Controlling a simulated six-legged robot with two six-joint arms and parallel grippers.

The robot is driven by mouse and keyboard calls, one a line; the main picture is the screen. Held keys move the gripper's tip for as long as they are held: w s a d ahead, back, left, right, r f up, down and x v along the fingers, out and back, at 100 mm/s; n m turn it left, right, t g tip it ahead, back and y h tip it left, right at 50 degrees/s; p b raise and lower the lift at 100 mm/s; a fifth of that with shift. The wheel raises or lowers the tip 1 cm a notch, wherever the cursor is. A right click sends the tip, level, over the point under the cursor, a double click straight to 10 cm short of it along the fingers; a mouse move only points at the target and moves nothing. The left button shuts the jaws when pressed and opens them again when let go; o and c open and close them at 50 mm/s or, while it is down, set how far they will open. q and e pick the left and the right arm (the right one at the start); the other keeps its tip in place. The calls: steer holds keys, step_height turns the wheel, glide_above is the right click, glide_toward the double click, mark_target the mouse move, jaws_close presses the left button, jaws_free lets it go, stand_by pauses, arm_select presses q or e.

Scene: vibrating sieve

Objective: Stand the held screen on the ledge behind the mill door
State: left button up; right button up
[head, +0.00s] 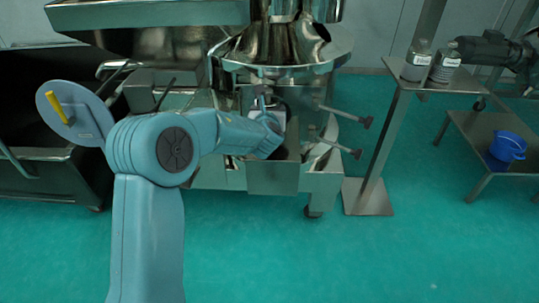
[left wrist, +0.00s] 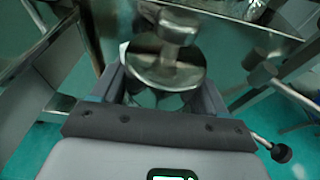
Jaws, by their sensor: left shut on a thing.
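My left arm reaches from the lower left to the machine in the head view. Its gripper (head: 266,110) is small there, at the opening under the round hopper, and its fingertips are hard to make out. In the left wrist view my left gripper (left wrist: 162,85) has a finger on each side of a round metal disc (left wrist: 168,73) with a knob-like stem, which looks like the held screen. A flat metal panel (head: 272,179), perhaps the mill door, hangs below the gripper. The ledge cannot be made out clearly. My right gripper is not in view.
Two rods with dark knobs (head: 345,116) stick out right of the gripper. A metal post stand with bottles (head: 417,60) and a low table with a blue bucket (head: 507,147) stand right. The green floor in front is clear.

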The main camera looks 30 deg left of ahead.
arm_select(q)
step_height(320, 180, down, 10)
steer(key=b, duration=0.3)
steer(key=shift+r, duration=0.15)
steer(key=o, duration=1.4)
steer(key=shift+o, duration=0.2)
